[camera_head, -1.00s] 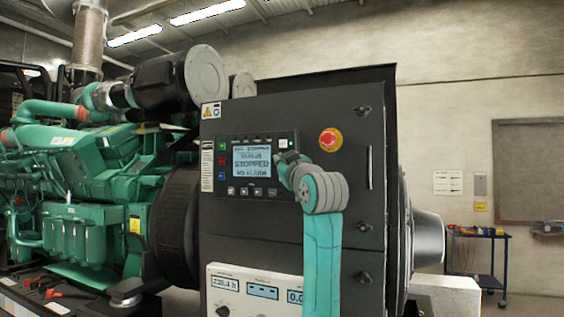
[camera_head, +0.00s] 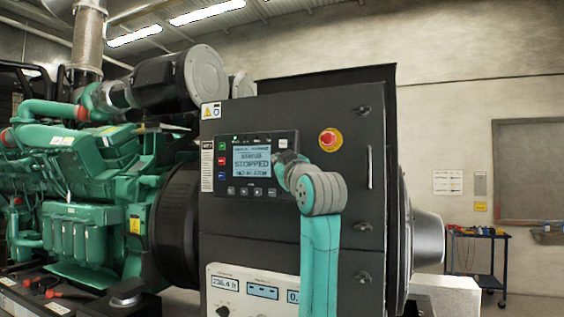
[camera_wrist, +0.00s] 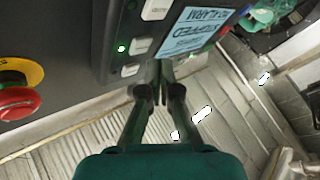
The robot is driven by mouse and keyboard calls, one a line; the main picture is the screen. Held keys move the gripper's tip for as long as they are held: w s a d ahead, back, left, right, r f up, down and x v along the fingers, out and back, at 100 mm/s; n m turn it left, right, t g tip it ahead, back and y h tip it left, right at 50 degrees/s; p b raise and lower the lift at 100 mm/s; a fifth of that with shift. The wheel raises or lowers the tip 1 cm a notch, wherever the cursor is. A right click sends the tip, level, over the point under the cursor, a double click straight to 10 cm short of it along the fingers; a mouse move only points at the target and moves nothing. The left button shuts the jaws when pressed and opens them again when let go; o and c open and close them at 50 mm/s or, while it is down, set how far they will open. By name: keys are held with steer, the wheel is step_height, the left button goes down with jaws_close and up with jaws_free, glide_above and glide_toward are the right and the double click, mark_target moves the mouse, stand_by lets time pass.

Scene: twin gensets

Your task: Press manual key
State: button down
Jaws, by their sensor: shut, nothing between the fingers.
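The control panel (camera_head: 250,168) is on the dark genset cabinet, with a lit screen (camera_head: 252,161) reading STOPPED. Small keys (camera_head: 245,191) run along its lower edge, too small to read. My gripper (camera_head: 284,157) is at the panel's right edge, partly hidden by my wrist. In the wrist view my gripper (camera_wrist: 158,92) is shut and empty, its tips close to the panel's edge near a pale key (camera_wrist: 131,70). I cannot tell whether they touch it. A green light (camera_wrist: 121,48) glows beside the keys. I cannot tell which key is the manual one.
A red emergency stop (camera_head: 330,140) on a yellow ring sits right of the panel, close to my arm; it also shows in the wrist view (camera_wrist: 17,104). A white meter panel (camera_head: 250,290) is below. A green engine (camera_head: 80,200) stands left.

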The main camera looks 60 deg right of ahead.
steer(key=a, duration=0.6)
steer(key=shift+s, duration=0.25)
stand_by(1.0)
